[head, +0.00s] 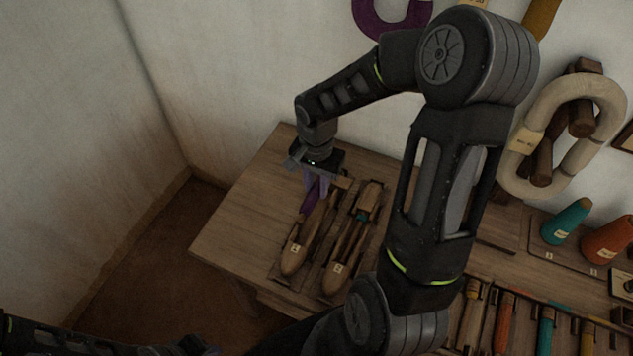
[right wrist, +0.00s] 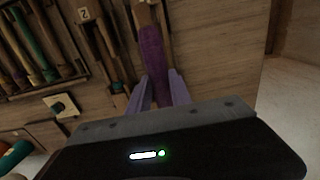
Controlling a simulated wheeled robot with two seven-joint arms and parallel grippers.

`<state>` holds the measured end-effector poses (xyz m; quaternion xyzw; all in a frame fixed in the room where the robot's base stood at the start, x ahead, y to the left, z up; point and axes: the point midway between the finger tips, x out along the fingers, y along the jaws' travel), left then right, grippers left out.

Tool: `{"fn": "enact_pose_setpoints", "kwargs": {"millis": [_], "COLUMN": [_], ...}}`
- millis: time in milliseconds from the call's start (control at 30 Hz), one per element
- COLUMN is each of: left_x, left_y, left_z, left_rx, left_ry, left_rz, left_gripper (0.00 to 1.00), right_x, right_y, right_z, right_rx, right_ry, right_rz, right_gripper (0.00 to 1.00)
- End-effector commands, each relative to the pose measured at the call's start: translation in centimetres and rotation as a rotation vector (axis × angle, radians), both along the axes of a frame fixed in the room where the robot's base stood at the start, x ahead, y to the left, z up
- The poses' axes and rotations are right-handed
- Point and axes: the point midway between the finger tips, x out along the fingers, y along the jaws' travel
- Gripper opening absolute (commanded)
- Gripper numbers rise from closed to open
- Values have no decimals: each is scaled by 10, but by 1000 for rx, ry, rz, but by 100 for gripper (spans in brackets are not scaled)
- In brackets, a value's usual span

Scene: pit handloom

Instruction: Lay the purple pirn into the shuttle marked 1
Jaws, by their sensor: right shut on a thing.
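The purple pirn (head: 313,192) is between the fingers of my right gripper (head: 317,180), which is shut on it. In the right wrist view the purple pirn (right wrist: 152,52) extends away from the fingertips (right wrist: 161,90), in line with a wooden shuttle partly hidden beneath it. That shuttle (head: 293,258) is the left of two on the table; its small label is too small to read surely. I cannot tell whether the pirn touches it. The other shuttle (head: 337,275) holds a teal piece; its label reads 2 in the right wrist view (right wrist: 84,14). My left gripper is not clearly visible.
The wooden table (head: 235,230) is bare left of the shuttles. A rack of several coloured pirns (head: 505,318) lies at the lower right. Teal (head: 566,222) and orange (head: 607,238) cones stand at the right. Yarn hanks (head: 545,105) hang on the wall.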

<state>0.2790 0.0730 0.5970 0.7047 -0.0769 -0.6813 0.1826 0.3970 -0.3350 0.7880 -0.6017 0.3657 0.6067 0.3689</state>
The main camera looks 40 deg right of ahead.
Motion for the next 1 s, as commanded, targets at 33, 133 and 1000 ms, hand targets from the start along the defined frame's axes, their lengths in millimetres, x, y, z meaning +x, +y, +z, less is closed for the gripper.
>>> {"fn": "enact_pose_setpoints", "kwargs": {"millis": [33, 133, 1000], "left_x": [0, 0, 0], "left_y": [0, 0, 0], "left_z": [0, 0, -38], "left_rx": [0, 0, 0], "left_ry": [0, 0, -2], "left_rz": [0, 0, 1], "left_gripper": [17, 17, 17], "right_x": [-1, 0, 0], "right_y": [-1, 0, 0], "right_z": [0, 0, -55], "right_rx": [0, 0, 1], "right_ry": [0, 0, 0], "right_rz": [-7, -5, -1], "right_gripper": [0, 0, 0]}}
